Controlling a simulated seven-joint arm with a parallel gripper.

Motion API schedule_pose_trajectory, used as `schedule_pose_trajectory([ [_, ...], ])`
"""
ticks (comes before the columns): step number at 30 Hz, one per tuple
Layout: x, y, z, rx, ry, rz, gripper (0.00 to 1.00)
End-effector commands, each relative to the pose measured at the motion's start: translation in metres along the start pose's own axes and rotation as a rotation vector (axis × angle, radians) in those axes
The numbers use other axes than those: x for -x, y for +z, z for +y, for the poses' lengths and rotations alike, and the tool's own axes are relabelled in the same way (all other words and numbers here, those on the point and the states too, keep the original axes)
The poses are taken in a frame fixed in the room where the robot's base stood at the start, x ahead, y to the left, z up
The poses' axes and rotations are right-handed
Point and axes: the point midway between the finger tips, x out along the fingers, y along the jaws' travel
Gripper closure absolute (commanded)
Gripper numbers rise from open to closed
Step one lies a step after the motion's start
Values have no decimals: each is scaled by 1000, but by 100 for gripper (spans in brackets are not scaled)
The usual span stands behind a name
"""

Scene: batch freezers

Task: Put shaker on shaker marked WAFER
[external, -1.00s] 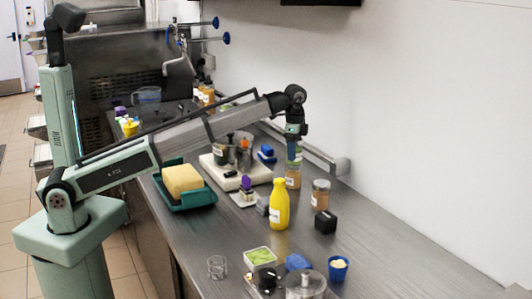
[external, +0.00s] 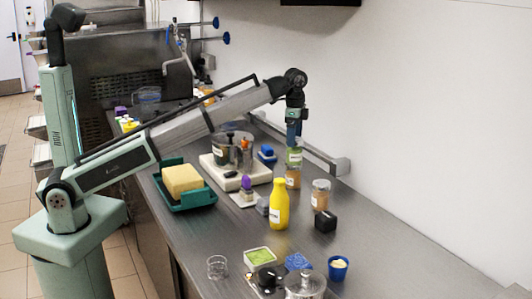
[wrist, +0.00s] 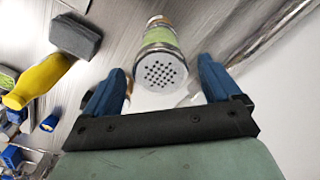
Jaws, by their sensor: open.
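A shaker with green contents (external: 294,156) stands upright on top of a second shaker with tan contents (external: 292,179) in the external view. My gripper (external: 294,138) is just above the stack, pointing down. In the wrist view, the upper shaker's perforated metal lid (wrist: 160,72) sits between my two open blue fingers (wrist: 162,66), with a gap on each side. The lower shaker is mostly hidden behind the upper one there. Another tan shaker (external: 320,196) stands to the right. The label writing is too small to read.
A teal tray with a yellow block (external: 183,180) is to the left. A wall and metal rail (external: 325,158) run behind. The counter's front right is clear.

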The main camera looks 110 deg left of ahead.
Motion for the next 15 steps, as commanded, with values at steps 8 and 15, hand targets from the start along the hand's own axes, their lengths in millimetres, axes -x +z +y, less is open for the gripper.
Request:
schedule_pose_trajectory([
  [8,48,-1,-1,0,-1,1,9],
  [15,64,0,0,0,0,0,9],
])
